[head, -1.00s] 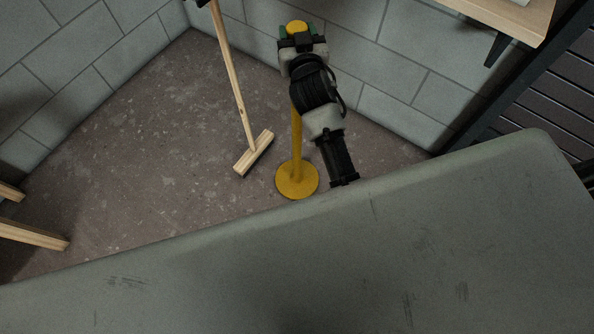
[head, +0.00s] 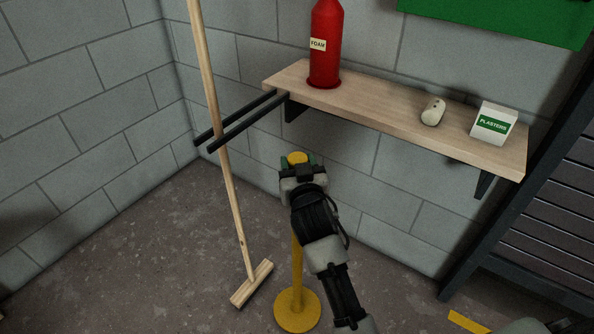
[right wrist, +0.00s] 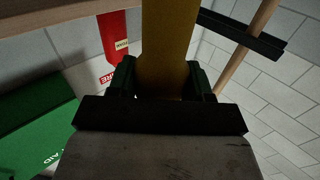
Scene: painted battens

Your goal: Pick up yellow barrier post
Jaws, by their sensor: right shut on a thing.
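The yellow barrier post (head: 297,275) stands upright on the floor on its round yellow base (head: 297,310). My right gripper (head: 298,162) is shut on the post near its top, with the yellow cap showing between the green fingertips. In the right wrist view the yellow post (right wrist: 168,45) runs up between the two fingers of the gripper (right wrist: 163,82). My arm hides part of the post in the head view. My left gripper is not in view.
A wooden broom (head: 228,190) leans in dark wall prongs (head: 240,122) left of the post. Above and behind is a wooden shelf (head: 385,112) with a red extinguisher (head: 326,50), a small white object (head: 433,111) and a plasters box (head: 493,125). A dark slatted unit (head: 550,215) stands right.

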